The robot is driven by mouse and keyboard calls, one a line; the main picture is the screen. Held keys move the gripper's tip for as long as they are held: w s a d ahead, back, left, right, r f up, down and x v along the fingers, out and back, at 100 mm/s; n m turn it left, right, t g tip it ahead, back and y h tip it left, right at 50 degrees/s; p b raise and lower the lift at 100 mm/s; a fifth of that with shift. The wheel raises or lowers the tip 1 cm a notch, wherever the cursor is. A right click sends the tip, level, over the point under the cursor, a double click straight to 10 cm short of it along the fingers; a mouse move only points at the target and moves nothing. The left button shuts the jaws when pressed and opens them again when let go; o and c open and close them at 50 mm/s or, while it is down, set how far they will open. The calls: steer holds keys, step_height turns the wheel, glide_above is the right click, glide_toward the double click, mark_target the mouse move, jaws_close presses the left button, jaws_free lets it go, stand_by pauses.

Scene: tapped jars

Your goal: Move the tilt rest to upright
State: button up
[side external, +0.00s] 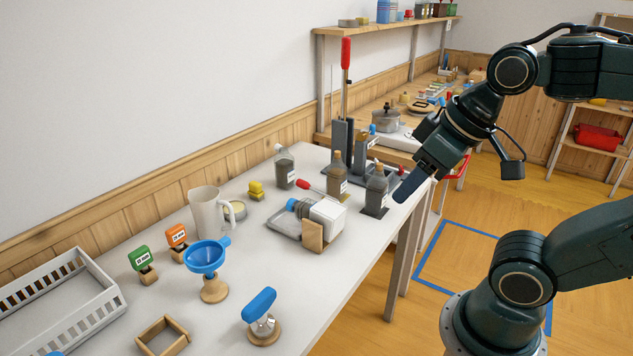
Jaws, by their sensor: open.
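A dark grey stand (342,148) with upright posts stands at the far end of the white table. A long lever with a red handle (346,54) rises nearly vertically from it. This looks like the tilt rest, but its cradle is partly hidden and I cannot tell its angle. Two brown-topped jars (337,182) (376,193) with dark contents stand upright in front of it. A clear jar (285,170) with dark contents stands to the left. My gripper (403,190) is open, right of the nearer brown-topped jar, and appears empty. Its fingers overlap in this view.
A white pitcher (205,212), blue funnel (206,257), blue-topped piece on a round wooden base (260,306) and white crate (62,298) stand nearer. The table's right edge (350,282) is mostly clear.

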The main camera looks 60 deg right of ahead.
steer(key=w+d+r+g+h, duration=0.1)
steer(key=w+d+r, duration=0.15)
steer(key=w, duration=0.35)
steer(key=w+d+r, duration=0.2)
steer(key=w+r, duration=0.1)
steer(key=w, duration=0.2)
steer(key=g, duration=0.5)
glide_above(303, 181)
steer(key=a, duration=0.2)
step_height(303, 181, down, 16)
steer(key=shift+a+h, duration=0.15)
steer(key=shift+h, duration=0.25)
steer(key=f, duration=0.4)
steer(key=d+f, duration=0.1)
steer(key=f, duration=0.4)
steer(key=d+f, duration=0.1)
steer(key=f, duration=0.3)
steer(key=shift+f, duration=0.25)
steer(key=shift+c, duration=0.3)
jaws_close()
